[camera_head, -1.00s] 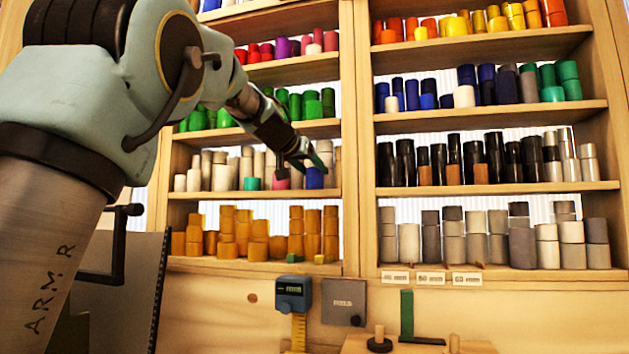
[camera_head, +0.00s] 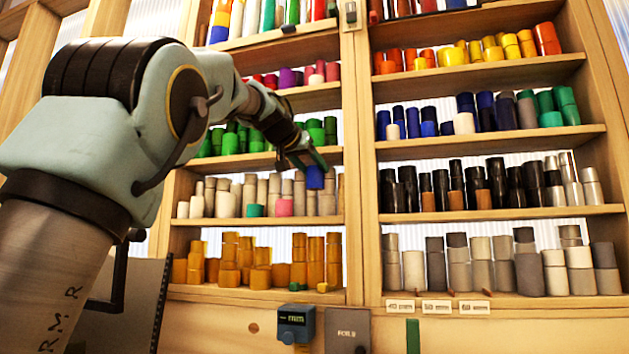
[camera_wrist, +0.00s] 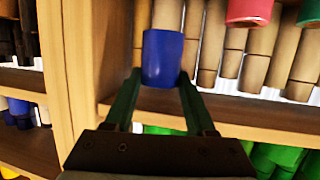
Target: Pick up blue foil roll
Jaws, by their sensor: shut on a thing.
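The blue foil roll (camera_head: 315,177) is a short blue cylinder in front of the cream and grey roll shelf in the left bay. It is held upright between the fingers of my gripper (camera_head: 306,160), which is shut on it. In the wrist view the blue roll (camera_wrist: 162,58) sits between the two green fingers (camera_wrist: 158,92). Its base appears above the shelf board, clear of it. The gripper hides part of the roll's upper side in the head view.
A pink roll (camera_head: 284,207) and a green roll (camera_head: 255,210) stand on the same shelf. The wooden upright (camera_head: 356,170) is close to the right of my gripper. The green-roll shelf board (camera_head: 262,160) is close by. Orange rolls (camera_head: 332,260) fill the shelf below.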

